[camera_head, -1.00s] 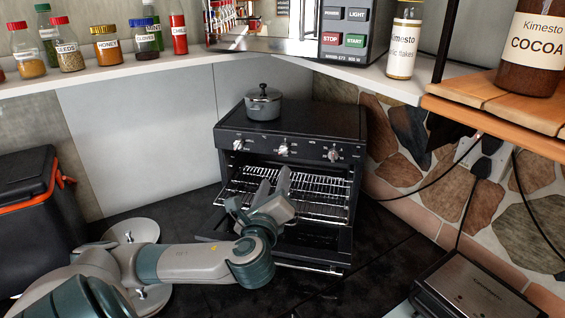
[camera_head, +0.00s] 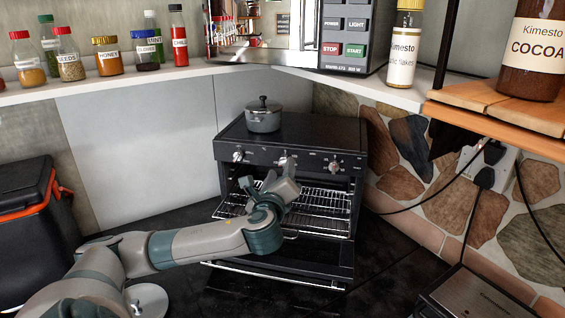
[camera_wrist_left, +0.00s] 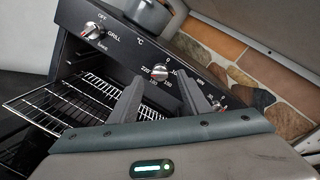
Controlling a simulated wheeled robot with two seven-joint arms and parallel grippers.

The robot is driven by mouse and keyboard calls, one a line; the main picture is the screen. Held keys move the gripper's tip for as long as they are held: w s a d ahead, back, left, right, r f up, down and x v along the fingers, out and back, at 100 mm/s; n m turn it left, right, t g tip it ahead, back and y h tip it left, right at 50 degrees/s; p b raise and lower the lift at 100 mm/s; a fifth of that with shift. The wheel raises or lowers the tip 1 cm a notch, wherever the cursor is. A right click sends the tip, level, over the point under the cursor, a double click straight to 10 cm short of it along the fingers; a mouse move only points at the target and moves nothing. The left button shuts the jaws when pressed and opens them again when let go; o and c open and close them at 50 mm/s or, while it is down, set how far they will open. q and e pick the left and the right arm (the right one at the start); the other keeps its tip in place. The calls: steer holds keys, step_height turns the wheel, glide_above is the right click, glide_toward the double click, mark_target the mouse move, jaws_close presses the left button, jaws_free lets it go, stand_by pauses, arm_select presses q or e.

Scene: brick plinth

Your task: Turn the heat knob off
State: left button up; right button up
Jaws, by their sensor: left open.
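The black oven's middle knob (camera_head: 284,160), marked in °C, is the heat knob; it also shows in the left wrist view (camera_wrist_left: 157,73), near the 220 mark. My left gripper (camera_head: 270,174) is just in front of and below this knob in the head view. In the left wrist view my open left gripper (camera_wrist_left: 157,90) has one finger on each side of the knob's picture position, with nothing held. I cannot tell whether either finger touches the knob. My right gripper is not in view.
The oven door (camera_head: 290,262) hangs open below, with a wire rack (camera_head: 322,202) inside. The left knob (camera_head: 238,155) and right knob (camera_head: 333,166) flank the middle one. A grey pot (camera_head: 263,116) stands on top. A shelf (camera_head: 190,72) with jars runs above.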

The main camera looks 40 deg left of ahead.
mark_target(283, 164)
arm_select(q)
steer(key=shift+p+x, duration=0.4)
steer(key=shift+x, duration=1.25)
steer(key=c, duration=1)
